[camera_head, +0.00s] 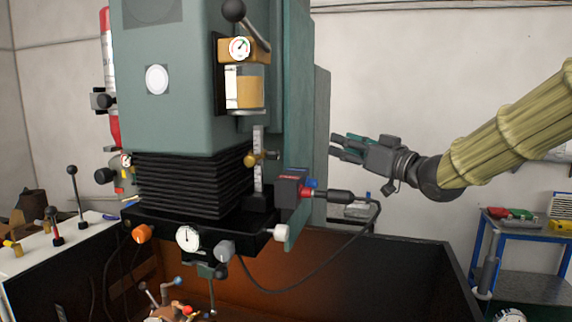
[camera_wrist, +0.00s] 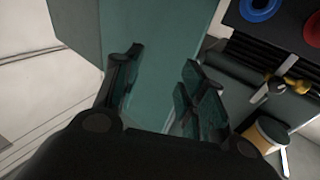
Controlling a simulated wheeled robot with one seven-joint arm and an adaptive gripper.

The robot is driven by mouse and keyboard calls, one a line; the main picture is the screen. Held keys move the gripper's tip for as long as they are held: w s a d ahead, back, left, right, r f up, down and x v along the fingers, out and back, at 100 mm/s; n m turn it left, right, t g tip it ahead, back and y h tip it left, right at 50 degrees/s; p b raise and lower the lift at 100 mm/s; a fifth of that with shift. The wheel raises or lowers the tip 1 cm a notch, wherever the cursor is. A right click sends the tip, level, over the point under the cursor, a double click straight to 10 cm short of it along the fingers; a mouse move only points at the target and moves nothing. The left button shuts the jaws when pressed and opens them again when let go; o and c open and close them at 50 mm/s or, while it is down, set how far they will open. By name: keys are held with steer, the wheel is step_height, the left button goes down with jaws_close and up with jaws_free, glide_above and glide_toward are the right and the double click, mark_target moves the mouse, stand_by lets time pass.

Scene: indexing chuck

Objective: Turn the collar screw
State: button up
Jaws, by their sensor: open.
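A brass collar screw (camera_head: 250,160) sticks out to the left of a dark collar on the upright white scale (camera_head: 258,145), at the right front of the green machine. A brass piece at the right of the wrist view (camera_wrist: 298,86) looks like the same collar area; its details are small. My gripper (camera_head: 336,147) is open and empty, to the right of the machine column, its fingers pointing left. It is well apart from the screw. In the wrist view, my open fingers (camera_wrist: 163,62) have a flat green machine face beyond them.
The green machine head (camera_head: 185,100) with its black bellows (camera_head: 190,185) stands left of my gripper. A red-and-blue valve box (camera_head: 290,187) with a hanging cable juts out below. An amber bowl (camera_head: 250,92) hangs above the scale. A blue cart (camera_head: 530,235) stands at the right.

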steer(key=w+d+f+m+t+h+b, duration=0.1)
steer(key=w+d+f+m+h+b, duration=0.15)
steer(key=w+m+h, duration=0.4)
steer(key=m+g+y+b, duration=0.8)
steer(key=m+g+y, duration=0.2)
steer(key=m, duration=0.4)
glide_toward(272, 154)
steer(key=w+d+f, duration=0.1)
steer(key=w, duration=0.1)
steer(key=w+d+f, duration=0.2)
steer(key=shift+f, duration=0.3)
steer(key=s+r+b, duration=0.1)
steer(key=s+r+g+y+b, duration=0.1)
steer(key=shift+s+d+y, duration=0.1)
steer(key=shift+s+y, duration=0.15)
steer(key=shift+s+r, duration=0.15)
steer(key=shift+a+r, duration=0.1)
steer(key=shift+a, duration=0.3)
steer(key=p+x, duration=0.2)
steer(key=x, duration=0.8)
